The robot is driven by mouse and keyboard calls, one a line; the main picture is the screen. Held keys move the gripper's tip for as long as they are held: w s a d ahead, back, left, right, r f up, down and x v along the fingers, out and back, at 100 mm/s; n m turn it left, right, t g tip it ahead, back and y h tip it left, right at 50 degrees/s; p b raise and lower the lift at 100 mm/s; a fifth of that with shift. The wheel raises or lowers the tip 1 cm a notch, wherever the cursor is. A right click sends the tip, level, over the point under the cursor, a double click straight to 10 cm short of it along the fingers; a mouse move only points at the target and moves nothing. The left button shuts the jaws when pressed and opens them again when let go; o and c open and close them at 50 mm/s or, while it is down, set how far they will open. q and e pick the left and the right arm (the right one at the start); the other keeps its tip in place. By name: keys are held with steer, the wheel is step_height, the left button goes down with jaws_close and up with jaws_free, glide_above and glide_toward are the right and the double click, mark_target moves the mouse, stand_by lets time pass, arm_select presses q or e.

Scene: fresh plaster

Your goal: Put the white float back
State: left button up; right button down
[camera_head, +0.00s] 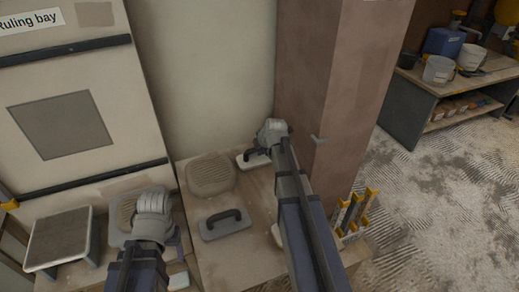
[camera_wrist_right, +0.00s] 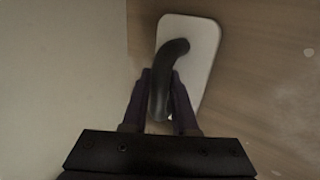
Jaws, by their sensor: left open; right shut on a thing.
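The white float (camera_head: 247,162) is at the back of the wooden bench, by the wall and the brown column, partly hidden by my right gripper (camera_head: 262,150). In the right wrist view the float is a white plate (camera_wrist_right: 205,50) with a dark curved handle (camera_wrist_right: 172,58). My right gripper (camera_wrist_right: 160,100) is shut on that handle, one finger on each side. The plate looks flat over the wood; I cannot tell whether it touches. My left gripper (camera_head: 155,205) is open at the left, over a ribbed pad, its fingertips hard to make out.
A grey float with a black handle (camera_head: 226,223) and a ribbed beige pad (camera_head: 210,174) lie on the bench (camera_head: 215,265). A second ribbed pad (camera_head: 121,215) is at left, beside a white-rimmed stand (camera_head: 89,245). Yellow-handled tools (camera_head: 369,195) stand at the right edge.

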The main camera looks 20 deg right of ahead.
steer(key=shift+f+b, duration=0.3)
stand_by(0.5)
steer(key=c, duration=0.6)
jaws_free()
steer(key=shift+r, duration=0.1)
steer(key=p+v, duration=0.6)
steer(key=v, duration=0.2)
steer(key=shift+p, duration=0.35)
stand_by(0.4)
